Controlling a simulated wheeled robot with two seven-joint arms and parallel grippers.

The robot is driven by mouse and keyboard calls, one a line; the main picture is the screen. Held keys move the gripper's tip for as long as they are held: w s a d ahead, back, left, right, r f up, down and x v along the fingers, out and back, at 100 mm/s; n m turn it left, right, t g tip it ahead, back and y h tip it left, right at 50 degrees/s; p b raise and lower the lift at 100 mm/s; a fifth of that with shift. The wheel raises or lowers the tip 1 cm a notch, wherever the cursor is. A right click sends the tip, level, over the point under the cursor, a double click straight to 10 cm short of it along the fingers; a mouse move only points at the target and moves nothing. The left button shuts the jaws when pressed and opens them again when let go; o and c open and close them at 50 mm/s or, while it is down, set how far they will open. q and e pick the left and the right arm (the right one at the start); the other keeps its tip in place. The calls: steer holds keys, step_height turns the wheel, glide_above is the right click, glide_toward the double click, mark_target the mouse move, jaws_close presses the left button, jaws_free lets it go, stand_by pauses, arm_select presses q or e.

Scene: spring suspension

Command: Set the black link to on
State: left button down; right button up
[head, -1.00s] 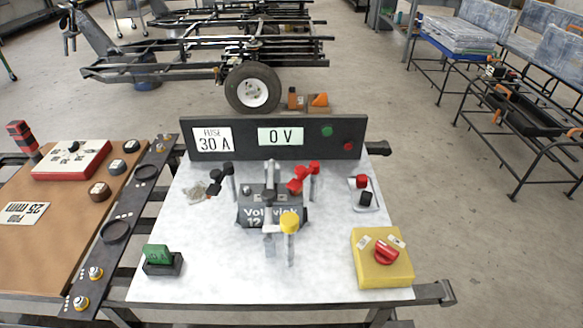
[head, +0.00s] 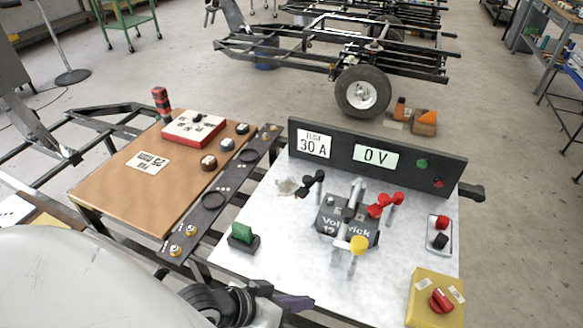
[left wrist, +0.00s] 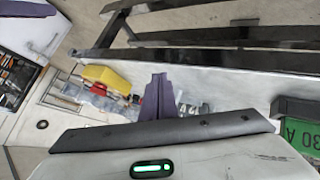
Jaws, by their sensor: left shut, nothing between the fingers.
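The black link (head: 311,183) is a black-capped lever on a post at the back left of the battery (head: 347,225) on the white board. It looks tilted, with its lower end to the left; I cannot tell whether it touches a contact. The red link (head: 383,205) stands at the battery's right. My left gripper (head: 299,304) is shut and empty at the board's front edge, well in front of the black link. Its purple fingers (left wrist: 156,98) also show in the left wrist view, pressed together. My right gripper is out of view.
A panel (head: 375,158) reading 30 A and 0 V stands behind the battery. A yellow-topped lever (head: 358,245) stands before the battery. Bare board lies between my gripper and the battery.

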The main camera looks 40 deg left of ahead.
mark_target(310, 183)
arm_select(q)
steer(key=w+a+r+n+t, duration=0.1)
steer(key=a+n, duration=0.1)
steer(key=w+a+r+n+t, duration=0.1)
steer(key=w+a, duration=0.1)
steer(key=w+a+r+n+t+h, duration=0.1)
steer(key=a+n, duration=0.1)
steer(key=shift+w+a+r+n+t+p, duration=0.1)
steer(key=shift+w+r+n+t+p, duration=0.05)
steer(key=shift+w+n+t+p, duration=0.2)
steer(key=w+a+r+n+t+y, duration=0.2)
steer(key=a+r+n, duration=0.2)
steer(key=a, duration=0.4)
steer(key=w+a+r+n+t+y, duration=0.2)
steer(key=w+a+r+n+t, duration=0.15)
steer(key=a, duration=0.45)
steer(key=w+d+f, duration=0.1)
steer(key=w+d, duration=0.4)
steer(key=w, duration=0.4)
steer(key=shift+w+n+p, duration=0.25)
steer(key=shift+n+p, duration=0.05)
steer(key=shift+p, duration=0.15)
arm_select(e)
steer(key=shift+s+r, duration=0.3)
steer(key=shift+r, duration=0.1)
arm_select(q)
steer(key=shift+d, duration=0.1)
